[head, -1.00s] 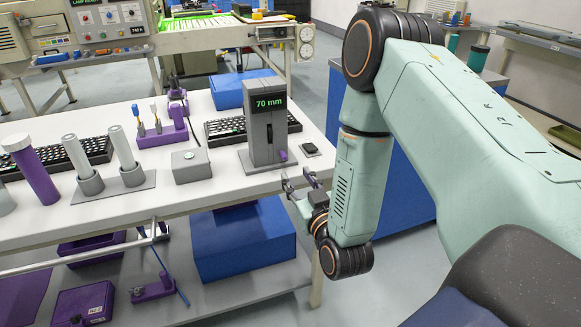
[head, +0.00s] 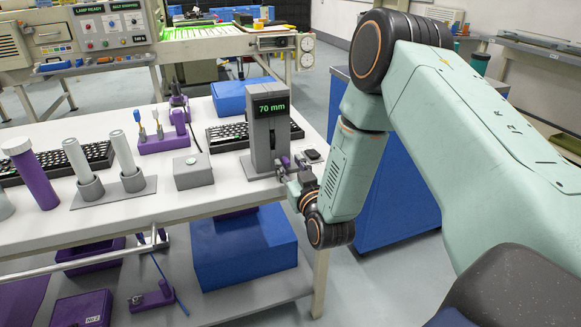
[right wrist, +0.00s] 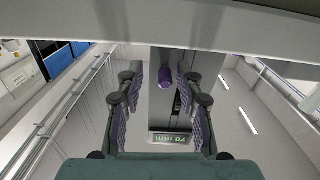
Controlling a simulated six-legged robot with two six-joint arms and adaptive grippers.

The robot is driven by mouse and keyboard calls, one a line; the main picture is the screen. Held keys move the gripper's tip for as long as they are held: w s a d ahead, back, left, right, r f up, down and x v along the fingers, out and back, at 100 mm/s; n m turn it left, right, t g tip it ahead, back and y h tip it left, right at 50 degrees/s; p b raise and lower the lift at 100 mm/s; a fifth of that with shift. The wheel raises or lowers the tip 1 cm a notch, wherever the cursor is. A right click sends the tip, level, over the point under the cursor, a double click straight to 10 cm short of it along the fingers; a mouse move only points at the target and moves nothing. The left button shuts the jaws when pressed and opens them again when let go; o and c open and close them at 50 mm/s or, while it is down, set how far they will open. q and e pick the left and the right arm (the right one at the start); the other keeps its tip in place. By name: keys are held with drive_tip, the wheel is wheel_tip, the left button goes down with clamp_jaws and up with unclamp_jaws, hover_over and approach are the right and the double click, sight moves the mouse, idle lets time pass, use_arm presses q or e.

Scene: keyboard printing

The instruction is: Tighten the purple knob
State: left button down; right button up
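The purple knob (head: 285,161) sticks out of the lower front side of a grey upright device (head: 266,130) whose green display reads 70 mm. In the right wrist view the knob (right wrist: 165,76) lies between the two finger pads, with a visible gap on each side. My right gripper (head: 286,171) is at the device's right side, close to the knob, and its fingers partly hide the knob in the head view. In the right wrist view the gripper (right wrist: 160,80) is open, and the display (right wrist: 172,138) appears upside down. My left gripper is not in view.
A grey box with a button (head: 193,171) stands left of the device. A black pad (head: 312,155) lies to its right, near the table's edge. Keyboards (head: 228,137), a purple tool stand (head: 163,141) and grey cylinders on a plate (head: 150,187) share the white table.

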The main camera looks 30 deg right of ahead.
drive_tip(key=shift+s+a+r, duration=0.1)
drive_tip(key=shift+a+r, duration=0.2)
drive_tip(key=shift+a, duration=0.25)
drive_tip(key=c, duration=0.3)
drive_tip(key=shift+c, duration=0.8)
drive_tip(key=shift+d+f, duration=0.15)
drive_tip(key=shift+d, duration=0.2)
clamp_jaws()
drive_tip(key=shift+a, duration=0.2)
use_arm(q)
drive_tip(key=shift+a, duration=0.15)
use_arm(e)
drive_tip(key=shift+d, duration=0.1)
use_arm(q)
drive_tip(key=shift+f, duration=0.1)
